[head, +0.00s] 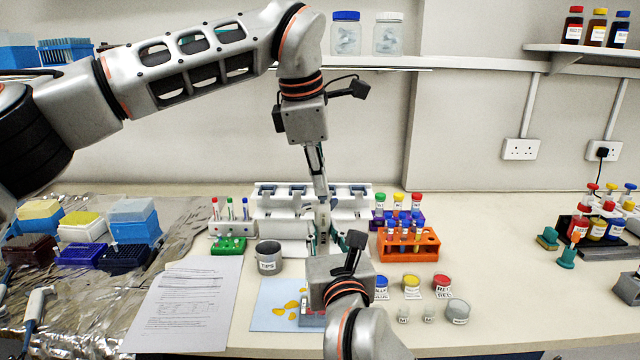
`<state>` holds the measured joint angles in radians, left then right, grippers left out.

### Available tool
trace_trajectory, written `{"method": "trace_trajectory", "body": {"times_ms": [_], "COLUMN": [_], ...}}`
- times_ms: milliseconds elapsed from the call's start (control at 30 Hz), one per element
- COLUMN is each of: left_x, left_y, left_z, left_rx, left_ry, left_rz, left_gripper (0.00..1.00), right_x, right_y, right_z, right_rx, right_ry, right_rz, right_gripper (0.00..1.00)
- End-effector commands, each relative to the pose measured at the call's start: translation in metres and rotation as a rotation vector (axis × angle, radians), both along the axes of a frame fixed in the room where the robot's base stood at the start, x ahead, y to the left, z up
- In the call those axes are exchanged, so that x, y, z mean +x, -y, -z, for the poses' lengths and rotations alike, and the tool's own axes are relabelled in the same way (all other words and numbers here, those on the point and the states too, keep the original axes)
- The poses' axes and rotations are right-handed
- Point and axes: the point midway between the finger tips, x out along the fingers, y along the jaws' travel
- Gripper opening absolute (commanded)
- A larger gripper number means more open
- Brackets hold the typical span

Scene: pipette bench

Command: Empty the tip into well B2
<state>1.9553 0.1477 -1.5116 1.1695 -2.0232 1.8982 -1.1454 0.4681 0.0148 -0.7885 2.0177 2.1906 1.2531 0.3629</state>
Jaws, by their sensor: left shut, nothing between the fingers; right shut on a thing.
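A white and grey pipette (320,190) stands nearly upright in the middle of the head view. My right gripper (330,242) is shut on it from the front. My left gripper (312,148) is shut and empty at the pipette's top end; I cannot tell whether it touches the plunger. The well plate (311,319) lies on a light blue mat (265,322) with yellow-orange spots. My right gripper and arm cover most of the plate. The tip and well B2 are hidden, so I cannot tell where the tip is or what it holds.
A white pipette stand (268,207) is behind. An orange tube rack (408,245) and small labelled jars (412,285) are right.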

Motion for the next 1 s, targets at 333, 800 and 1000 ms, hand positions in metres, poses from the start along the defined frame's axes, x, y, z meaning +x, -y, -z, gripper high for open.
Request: {"method": "trace_trajectory", "body": {"times_ms": [333, 800, 1000], "left_x": [0.0, 0.0, 0.0001], "left_y": [0.0, 0.0001, 0.0001], "left_z": [-0.0032, -0.0066, -0.0088], "left_rx": [0.001, 0.0, 0.0], "left_ry": [0.0, 0.0, 0.001], "left_rz": [0.001, 0.001, 0.0], "left_gripper": [0.0, 0.0, 0.0], "right_x": [-0.0001, 0.0, 0.0], "right_y": [-0.0002, 0.0, 0.0001], "right_z": [-0.0005, 0.0002, 0.0002], "right_rx": [0.0, 0.0, 0.0], "right_ry": [0.001, 0.0, 0.0], "right_rz": [0.0, 0.0, 0.0], "right_gripper": [0.0, 0.0, 0.0]}}
